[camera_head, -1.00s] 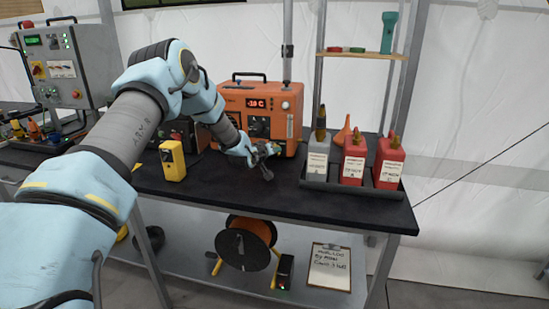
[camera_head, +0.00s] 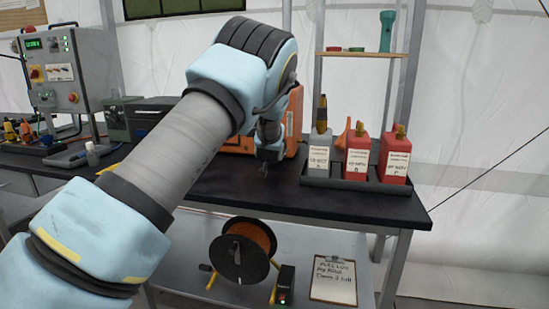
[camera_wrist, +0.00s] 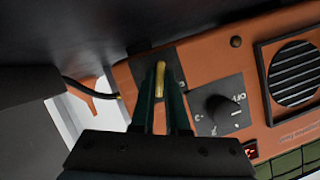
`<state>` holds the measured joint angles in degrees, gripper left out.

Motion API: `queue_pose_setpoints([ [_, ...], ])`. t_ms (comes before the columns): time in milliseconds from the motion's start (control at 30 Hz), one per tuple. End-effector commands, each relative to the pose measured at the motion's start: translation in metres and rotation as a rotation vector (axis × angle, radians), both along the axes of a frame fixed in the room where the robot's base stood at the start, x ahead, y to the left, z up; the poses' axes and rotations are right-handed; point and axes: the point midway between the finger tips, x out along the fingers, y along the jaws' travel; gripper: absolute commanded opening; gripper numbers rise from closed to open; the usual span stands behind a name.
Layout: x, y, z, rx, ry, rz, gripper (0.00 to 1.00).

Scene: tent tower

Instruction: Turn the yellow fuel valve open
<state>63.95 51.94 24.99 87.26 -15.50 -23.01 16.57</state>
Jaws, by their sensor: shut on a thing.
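The yellow fuel valve (camera_wrist: 160,78) is a small yellow lever on a dark plate on the face of the orange box (camera_wrist: 210,72). My gripper (camera_wrist: 160,95) has its two dark fingers on either side of the lever, shut on it. In the head view my gripper (camera_head: 266,160) is low at the front of the orange box (camera_head: 293,120), which is mostly hidden behind my arm. The valve cannot be seen there. In the wrist view the lever lies nearly in line with my fingers.
A black knob (camera_wrist: 222,108) and a vent (camera_wrist: 294,72) are on the same face. A dark tray (camera_head: 350,184) with several fuel bottles stands to the right on the black table (camera_head: 240,195). A grey control panel (camera_head: 65,70) is at the left.

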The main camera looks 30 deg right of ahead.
Motion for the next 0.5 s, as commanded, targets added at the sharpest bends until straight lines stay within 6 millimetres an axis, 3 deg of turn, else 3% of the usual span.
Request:
queue_pose_setpoints([
  [500, -0.0015, -0.0020, -0.0021, 0.241, -0.225, -0.001, 0.00],
])
